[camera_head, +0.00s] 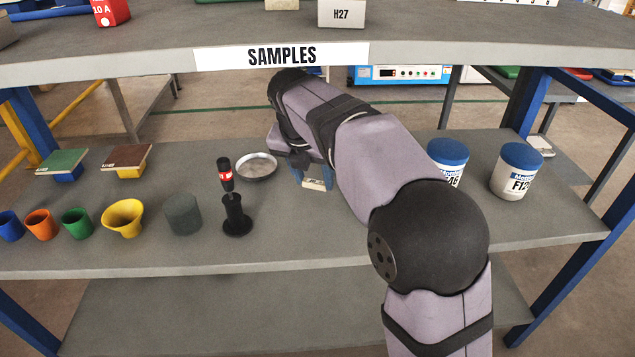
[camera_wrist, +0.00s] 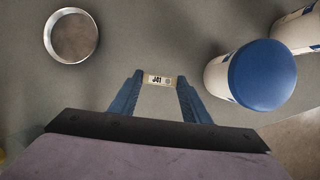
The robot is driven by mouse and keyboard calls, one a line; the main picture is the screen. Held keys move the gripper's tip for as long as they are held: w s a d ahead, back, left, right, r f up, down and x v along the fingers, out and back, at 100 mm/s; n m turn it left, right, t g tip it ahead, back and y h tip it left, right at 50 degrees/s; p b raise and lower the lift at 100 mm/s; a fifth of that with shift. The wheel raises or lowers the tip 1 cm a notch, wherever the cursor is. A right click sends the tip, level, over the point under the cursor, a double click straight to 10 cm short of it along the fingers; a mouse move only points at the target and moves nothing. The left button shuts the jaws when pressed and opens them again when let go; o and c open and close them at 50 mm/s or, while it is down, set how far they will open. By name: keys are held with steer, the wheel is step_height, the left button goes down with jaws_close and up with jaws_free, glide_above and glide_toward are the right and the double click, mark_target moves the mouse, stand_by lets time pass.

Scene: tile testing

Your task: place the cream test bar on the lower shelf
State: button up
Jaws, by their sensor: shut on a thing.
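The cream test bar (camera_head: 314,185) has dark print and a label reading J41 in the wrist view (camera_wrist: 153,79). My gripper (camera_head: 313,180) is shut on it, with a blue finger at each end of the bar, as the wrist view (camera_wrist: 159,80) shows. The bar is over the grey shelf (camera_head: 330,237) below the SAMPLES board, between the metal dish and the white tubs. I cannot tell whether the bar touches this shelf or hangs just above it. My arm hides part of the shelf behind and right of the bar.
A round metal dish (camera_head: 257,166) stands left of the bar; white tubs with blue lids (camera_head: 516,175) stand right.

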mark_target(317, 194)
steer(key=shift+w+d, duration=0.3)
steer(key=shift+w, duration=0.4)
steer(key=shift+w+d, duration=0.3)
steer(key=shift+w, duration=0.4)
steer(key=shift+f, duration=0.1)
steer(key=shift+f+b, duration=1.2)
steer(key=shift+f, duration=0.45)
steer(key=shift+f, duration=0.1)
steer(key=o, duration=1.1)
steer(key=p+v, duration=0.2)
steer(key=v, duration=0.4)
steer(key=shift+p, duration=0.4)
steer(key=s+a, duration=0.1)
steer(key=s, duration=0.2)
steer(key=s+a, duration=0.2)
steer(key=s, duration=0.2)
steer(key=s+a+p, duration=0.1)
steer(key=s, duration=0.3)
steer(key=shift+a+f, duration=0.25)
steer(key=shift+f, duration=0.05)
